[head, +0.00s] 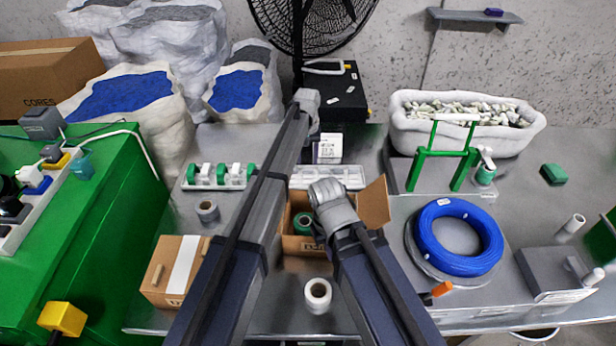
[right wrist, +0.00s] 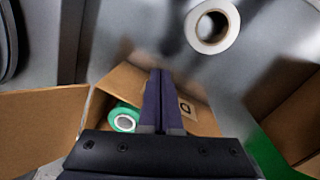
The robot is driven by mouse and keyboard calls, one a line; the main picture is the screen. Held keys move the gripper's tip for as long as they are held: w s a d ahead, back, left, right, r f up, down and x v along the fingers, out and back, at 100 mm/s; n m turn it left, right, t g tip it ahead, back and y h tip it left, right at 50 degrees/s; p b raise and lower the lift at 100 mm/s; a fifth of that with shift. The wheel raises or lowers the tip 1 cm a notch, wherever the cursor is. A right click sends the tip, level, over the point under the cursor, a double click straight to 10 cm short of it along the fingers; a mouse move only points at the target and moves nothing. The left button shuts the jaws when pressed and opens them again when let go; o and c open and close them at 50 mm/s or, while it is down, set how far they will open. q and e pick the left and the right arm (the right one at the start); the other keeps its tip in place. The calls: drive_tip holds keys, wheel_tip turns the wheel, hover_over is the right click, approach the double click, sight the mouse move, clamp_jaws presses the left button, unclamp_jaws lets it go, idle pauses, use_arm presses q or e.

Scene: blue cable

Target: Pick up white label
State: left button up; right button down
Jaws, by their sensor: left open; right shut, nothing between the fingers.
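A white printed label block (head: 328,149) stands at the back of the table, behind a clear-lidded white tray. A small white label (head: 443,202) also lies on the blue cable coil (head: 458,237) at the right. I cannot tell which one the task means. My left gripper (head: 307,102) is open at the back, above and left of the label block; its fingers are hardly visible. My right gripper (head: 327,192) is over the open cardboard box (head: 375,204). In the right wrist view its fingers (right wrist: 158,82) are shut and empty above that box.
A green tape roll (right wrist: 124,118) lies in the open box. A white roll (head: 318,295) stands in front of it. A closed carton (head: 168,272) is at left. A green stand (head: 437,158) and a fan (head: 315,22) are at the back.

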sight(308, 169)
use_arm(q)
drive_tip(key=f+b, duration=0.5)
drive_tip(key=shift+w+d+f, duration=0.1)
drive_tip(key=shift+w, duration=0.2)
use_arm(e)
wheel_tip(308, 169, down, 5)
drive_tip(key=shift+f, duration=0.1)
use_arm(q)
drive_tip(key=shift+c, duration=0.2)
clamp_jaws()
